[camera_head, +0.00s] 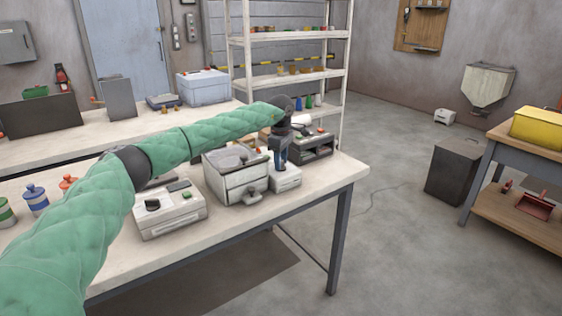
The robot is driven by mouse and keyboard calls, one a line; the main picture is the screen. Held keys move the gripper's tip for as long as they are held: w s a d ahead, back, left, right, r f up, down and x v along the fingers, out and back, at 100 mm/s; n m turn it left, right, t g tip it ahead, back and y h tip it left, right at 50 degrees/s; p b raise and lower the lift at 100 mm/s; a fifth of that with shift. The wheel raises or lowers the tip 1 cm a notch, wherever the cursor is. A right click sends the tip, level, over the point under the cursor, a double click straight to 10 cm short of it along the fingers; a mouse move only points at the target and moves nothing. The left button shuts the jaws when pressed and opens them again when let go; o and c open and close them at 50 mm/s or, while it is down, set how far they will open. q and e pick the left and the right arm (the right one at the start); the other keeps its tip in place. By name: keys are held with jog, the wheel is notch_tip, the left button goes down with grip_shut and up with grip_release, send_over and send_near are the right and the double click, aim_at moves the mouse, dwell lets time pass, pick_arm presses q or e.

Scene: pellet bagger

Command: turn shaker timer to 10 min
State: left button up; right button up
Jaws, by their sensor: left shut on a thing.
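My left arm, in a green quilted sleeve, reaches across the worktable from the left. My left gripper (281,164) points down onto the top of a small pale box (288,181) near the table's right end. It is shut on what seems to be the box's timer knob. The fingers hide the knob, so its setting cannot be read. A larger pale machine with a round grey top (240,182), possibly the shaker, stands just left of the box. My right gripper is not in view.
A dark-fronted device (313,146) stands close behind and right of the gripper. A pale control box with a black knob and green button (170,213) stands at front left. Several lidded jars (36,199) line the left. The table's right end (340,172) is clear.

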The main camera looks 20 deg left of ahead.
pick_arm(q)
jog(key=o, duration=1)
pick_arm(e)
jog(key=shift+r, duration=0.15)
pick_arm(q)
jog(key=shift+r, duration=0.1)
jog(key=shift+r, duration=0.25)
jog(key=shift+r+b, duration=0.65)
jog(key=shift+r, duration=2.9)
jog(key=shift+n, duration=0.3)
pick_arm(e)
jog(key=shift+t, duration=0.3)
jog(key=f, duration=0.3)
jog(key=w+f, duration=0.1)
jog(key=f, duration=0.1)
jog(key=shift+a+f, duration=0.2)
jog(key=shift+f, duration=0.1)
